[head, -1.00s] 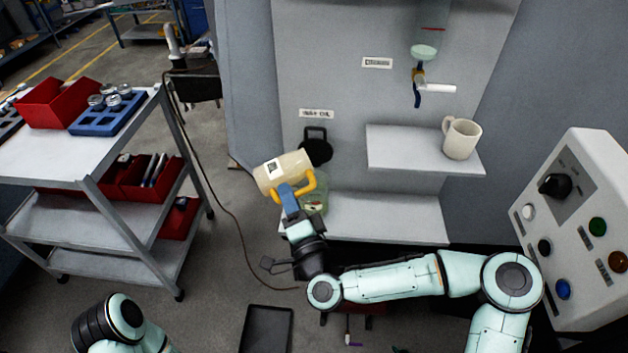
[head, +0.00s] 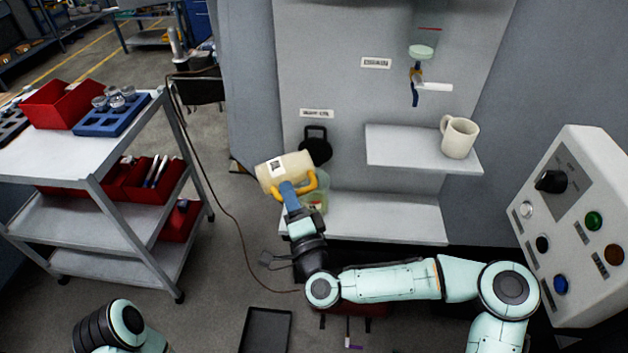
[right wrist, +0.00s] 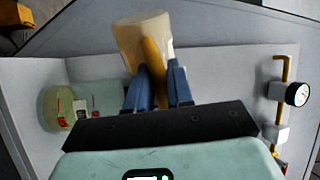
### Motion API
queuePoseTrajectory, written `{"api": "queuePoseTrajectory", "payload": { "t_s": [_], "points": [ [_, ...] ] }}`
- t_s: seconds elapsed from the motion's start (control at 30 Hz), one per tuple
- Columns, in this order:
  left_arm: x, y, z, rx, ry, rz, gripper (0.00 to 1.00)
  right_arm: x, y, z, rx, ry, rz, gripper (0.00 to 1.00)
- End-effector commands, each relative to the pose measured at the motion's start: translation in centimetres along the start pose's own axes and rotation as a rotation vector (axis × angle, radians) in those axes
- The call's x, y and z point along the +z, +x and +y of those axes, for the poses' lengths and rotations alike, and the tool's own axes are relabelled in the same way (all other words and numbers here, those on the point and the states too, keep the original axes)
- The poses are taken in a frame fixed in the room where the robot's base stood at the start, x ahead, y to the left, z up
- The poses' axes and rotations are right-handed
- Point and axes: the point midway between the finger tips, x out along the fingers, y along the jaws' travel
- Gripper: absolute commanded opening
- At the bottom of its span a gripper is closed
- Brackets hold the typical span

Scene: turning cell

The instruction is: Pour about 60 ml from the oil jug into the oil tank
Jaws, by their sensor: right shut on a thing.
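The oil jug (head: 283,171) is cream with a yellow handle and a printed tag. It lies tipped far over, close to horizontal, in front of the machine wall. My right gripper (head: 293,193) is shut on its handle; in the right wrist view the blue fingers (right wrist: 158,85) close around the yellow handle below the jug (right wrist: 135,38). The oil tank (head: 321,200), translucent and greenish, stands on the low ledge behind and below the jug, partly hidden by it. In the right wrist view the tank (right wrist: 98,95) shows red marks. I cannot see any stream of oil. My left gripper is out of view.
A black round cap (head: 316,151) is on the wall just behind the jug. A cream mug (head: 459,138) stands on the upper shelf (head: 410,155). A control panel (head: 575,220) is at right, a trolley (head: 50,160) at left. A gauge (right wrist: 297,94) shows in the wrist view.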

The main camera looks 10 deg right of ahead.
Motion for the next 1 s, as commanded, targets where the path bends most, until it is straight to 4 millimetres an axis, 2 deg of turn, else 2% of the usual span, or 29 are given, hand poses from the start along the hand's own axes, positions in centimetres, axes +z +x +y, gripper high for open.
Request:
{"api": "queuePoseTrajectory", "payload": {
  "t_s": [1.0],
  "points": [
    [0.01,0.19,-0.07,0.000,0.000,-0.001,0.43,-0.10,0.85,0.00,-0.011,0.048,0.009,0.00]
  ]
}}
